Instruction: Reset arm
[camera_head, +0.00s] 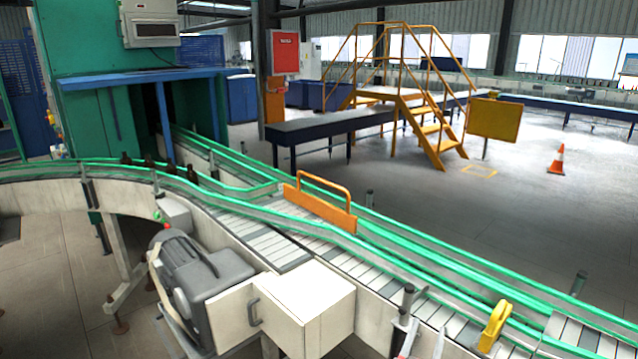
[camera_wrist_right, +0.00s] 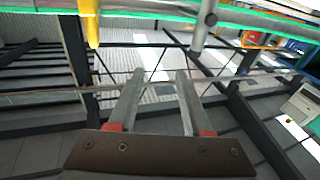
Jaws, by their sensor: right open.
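My right gripper (camera_head: 425,334) is at the bottom edge of the head view, low in front of the conveyor's near rail. Its two grey fingers with red bases also show in the right wrist view (camera_wrist_right: 160,76). They stand apart with nothing between them. Several small dark bottles (camera_head: 148,160) stand on the curved conveyor (camera_head: 50,173) at the left, far from the gripper. My left gripper is in neither view.
The conveyor's green rails (camera_head: 440,277) run beside my right gripper. A yellow bracket (camera_head: 494,325) and a post (camera_head: 408,298) are close to it. A cream box (camera_head: 305,295) and grey motor (camera_head: 195,275) lie to its left. An orange handled gate (camera_head: 320,205) stands on the conveyor.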

